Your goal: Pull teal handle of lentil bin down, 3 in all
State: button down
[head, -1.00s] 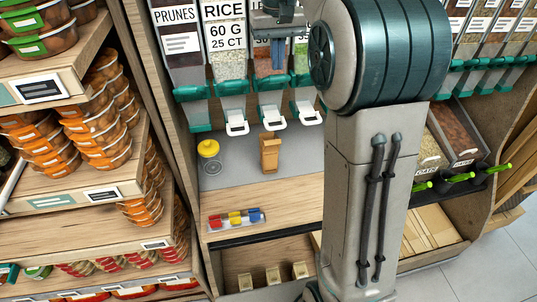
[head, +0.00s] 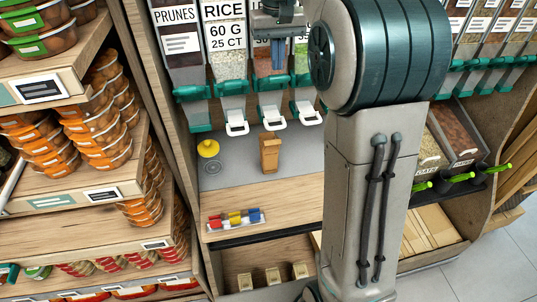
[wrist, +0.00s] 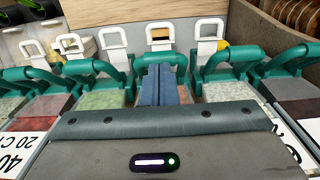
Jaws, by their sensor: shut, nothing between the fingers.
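My gripper (wrist: 166,84) is shut and empty, its blue-grey fingers together. In the head view my gripper (head: 278,68) is in front of the third bin from the left, right of the rice bin (head: 229,66). That bin's label is mostly hidden by my wrist, so I cannot confirm that it reads lentils. Its teal handle (head: 270,84) is just below the fingertips. In the wrist view the teal handle (wrist: 184,59) is around and just beyond the fingertips. I cannot tell whether they touch.
The prunes bin (head: 182,60) stands at the left of the row. White hooks (head: 237,128) hang below the bins. On the grey counter are a yellow-topped object (head: 208,148) and a wooden block (head: 270,152). Shelves of orange tubs (head: 105,140) stand at the left.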

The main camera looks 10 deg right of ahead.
aim_at(277, 77)
jog(key=shift+f, duration=0.1)
jog(key=shift+f+b, duration=0.6)
jog(key=shift+f, duration=0.2)
jog(key=shift+s+f+b, duration=0.3)
jog(key=shift+f+b, duration=0.3)
jog(key=shift+f, duration=0.15)
jog(key=f, duration=0.1)
jog(key=f+b, duration=0.2)
jog(key=shift+s+f, duration=0.15)
jog(key=shift+s, duration=0.1)
jog(key=r+p, duration=0.4)
jog(key=w+r+p, duration=0.1)
jog(key=r+p, duration=0.1)
jog(key=p, duration=0.1)
jog(key=shift+w+r, duration=0.1)
jog(key=shift+r, duration=0.25)
jog(key=shift+f, duration=0.1)
dwell(0.6)
